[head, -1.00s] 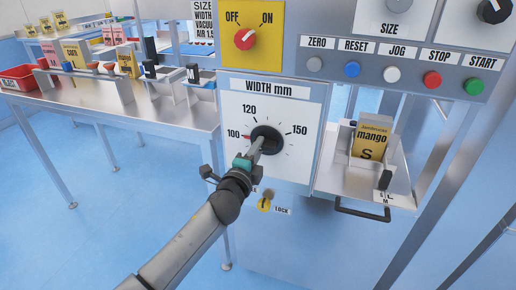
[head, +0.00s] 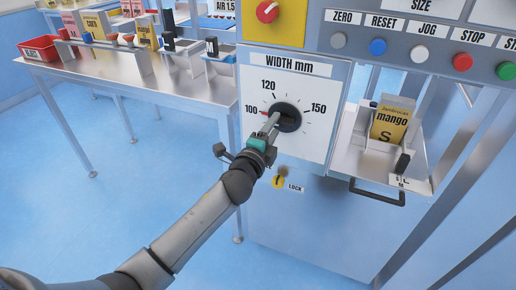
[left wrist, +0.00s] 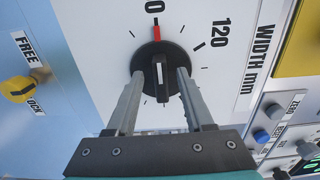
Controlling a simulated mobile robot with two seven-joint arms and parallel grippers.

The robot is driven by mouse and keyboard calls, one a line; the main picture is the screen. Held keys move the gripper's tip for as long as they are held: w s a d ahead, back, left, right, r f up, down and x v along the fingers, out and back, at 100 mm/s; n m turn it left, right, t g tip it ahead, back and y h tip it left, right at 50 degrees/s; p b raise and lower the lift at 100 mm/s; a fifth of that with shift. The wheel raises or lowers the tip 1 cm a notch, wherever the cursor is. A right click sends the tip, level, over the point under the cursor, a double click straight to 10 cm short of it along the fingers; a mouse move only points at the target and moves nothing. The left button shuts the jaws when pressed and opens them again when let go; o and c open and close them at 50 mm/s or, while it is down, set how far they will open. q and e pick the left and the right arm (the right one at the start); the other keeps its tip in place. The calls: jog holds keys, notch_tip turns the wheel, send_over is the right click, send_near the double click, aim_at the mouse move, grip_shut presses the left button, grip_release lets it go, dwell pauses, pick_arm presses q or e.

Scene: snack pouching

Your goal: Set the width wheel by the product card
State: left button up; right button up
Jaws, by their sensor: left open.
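The width wheel (head: 288,117) is a black knob on a white dial marked WIDTH mm, with 100, 120 and 150 readable. A red mark beside the wheel (left wrist: 158,62) points at about 100. My left gripper (head: 274,122) is at the wheel. In the left wrist view its open fingers (left wrist: 159,78) stand on either side of the wheel's raised ridge; I cannot tell whether they touch it. A yellow mango card or pack (head: 390,121) marked S stands in a metal holder right of the dial. My right gripper is out of view.
A yellow lock knob (head: 278,182) sits below the dial, with FREE and LOCK labels in the left wrist view. Buttons (head: 420,53) line the panel above. A metal table (head: 150,95) with packs and a red bin (head: 40,49) stands at left.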

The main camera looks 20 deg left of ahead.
pick_arm(q)
jog(key=s+p, duration=0.1)
jog(key=s, duration=1.2)
jog(key=shift+s+a+p, duration=0.25)
jog(key=shift+s+p, duration=0.05)
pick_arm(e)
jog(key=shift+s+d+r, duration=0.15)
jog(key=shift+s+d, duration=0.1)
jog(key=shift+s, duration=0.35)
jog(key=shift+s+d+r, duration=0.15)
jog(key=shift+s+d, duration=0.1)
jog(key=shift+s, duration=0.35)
pick_arm(q)
jog(key=shift+f, duration=0.1)
